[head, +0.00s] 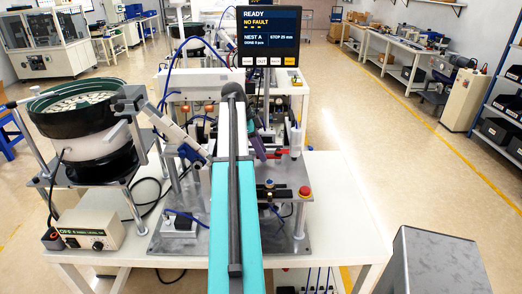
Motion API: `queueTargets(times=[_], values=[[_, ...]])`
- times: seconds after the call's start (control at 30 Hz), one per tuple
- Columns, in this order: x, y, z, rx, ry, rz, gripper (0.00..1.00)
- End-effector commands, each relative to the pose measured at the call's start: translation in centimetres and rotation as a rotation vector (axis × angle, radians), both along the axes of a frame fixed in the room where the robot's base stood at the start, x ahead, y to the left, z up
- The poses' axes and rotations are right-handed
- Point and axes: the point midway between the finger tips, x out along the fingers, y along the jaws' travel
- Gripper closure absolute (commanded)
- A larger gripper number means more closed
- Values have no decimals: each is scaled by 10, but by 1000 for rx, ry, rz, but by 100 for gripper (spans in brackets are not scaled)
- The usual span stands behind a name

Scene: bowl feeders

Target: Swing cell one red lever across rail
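A fixture plate (165,238) on the white table carries a crowded rig just ahead of me. A small red part (282,155) shows within the rig at right of centre; it is too small to tell if it is the cell one lever. I cannot make out the rail or which side of it a lever lies on. A long teal and white body with a dark bar runs up the middle and hides much of the rig. I cannot pick out my gripper or its fingers in this view.
A green bowl feeder (80,103) stands at left, with a control box (90,228) in front. A screen (268,36) reads READY, NO FAULT. A red stop button (305,192) sits at the plate's right. A grey box (438,262) stands at front right. Open floor lies right of the table.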

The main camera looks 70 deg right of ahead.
Motion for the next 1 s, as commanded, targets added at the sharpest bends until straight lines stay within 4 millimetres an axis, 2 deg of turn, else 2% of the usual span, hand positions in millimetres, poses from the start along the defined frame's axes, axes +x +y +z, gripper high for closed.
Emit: queueTargets(times=[0.17,0.3,0.4,0.77,1.0], values=[[0,0,0,0,0,0,64],[0,0,0,0,0,-1,88],[-1,0,0,1,0,-1,100],[-4,-1,0,1,0,2,100],[-17,-2,0,0,1,19,100]])
